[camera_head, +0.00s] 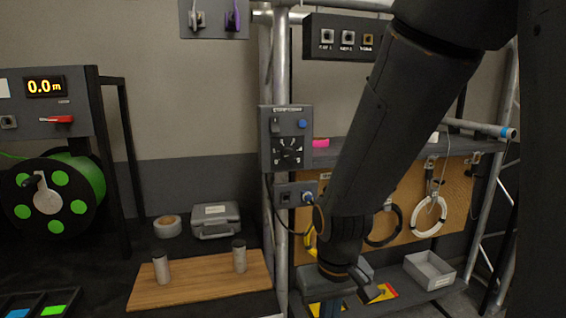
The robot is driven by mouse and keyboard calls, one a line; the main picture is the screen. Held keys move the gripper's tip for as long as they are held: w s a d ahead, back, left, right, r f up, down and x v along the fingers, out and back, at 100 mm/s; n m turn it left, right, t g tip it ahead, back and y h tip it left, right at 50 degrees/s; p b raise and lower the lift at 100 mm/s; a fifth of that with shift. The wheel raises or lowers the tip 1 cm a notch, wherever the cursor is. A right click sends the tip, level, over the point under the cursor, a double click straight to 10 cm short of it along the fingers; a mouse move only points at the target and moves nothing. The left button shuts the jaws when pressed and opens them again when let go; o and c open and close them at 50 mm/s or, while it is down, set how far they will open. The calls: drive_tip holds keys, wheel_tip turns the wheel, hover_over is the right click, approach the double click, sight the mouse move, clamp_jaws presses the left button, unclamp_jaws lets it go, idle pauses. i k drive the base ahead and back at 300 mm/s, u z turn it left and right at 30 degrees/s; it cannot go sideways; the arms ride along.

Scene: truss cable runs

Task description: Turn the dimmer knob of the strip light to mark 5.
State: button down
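The strip light's dimmer knob (288,151) is a dark round knob with pale marks around it, on the lower half of a grey control box (266,142). The box is fixed to the upright truss post. The numbers and the knob's setting are too small to read. My gripper (373,292) is low at the right of the box, well below the knob and apart from it, over the lower shelf. It is small and dark here, partly behind my wrist, and its fingers are not clear.
A rocker switch (275,126) and a blue button (302,124) sit above the knob. A socket box with a blue plug (308,197) and black cable hangs just below. My arm fills the space right of the box. A wooden board (200,282) with two posts lies lower left.

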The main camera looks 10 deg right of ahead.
sight(288, 154)
drive_tip(key=k, duration=1.1)
drive_tip(key=z, duration=0.4)
drive_tip(key=i, duration=0.75)
drive_tip(key=z, duration=0.6)
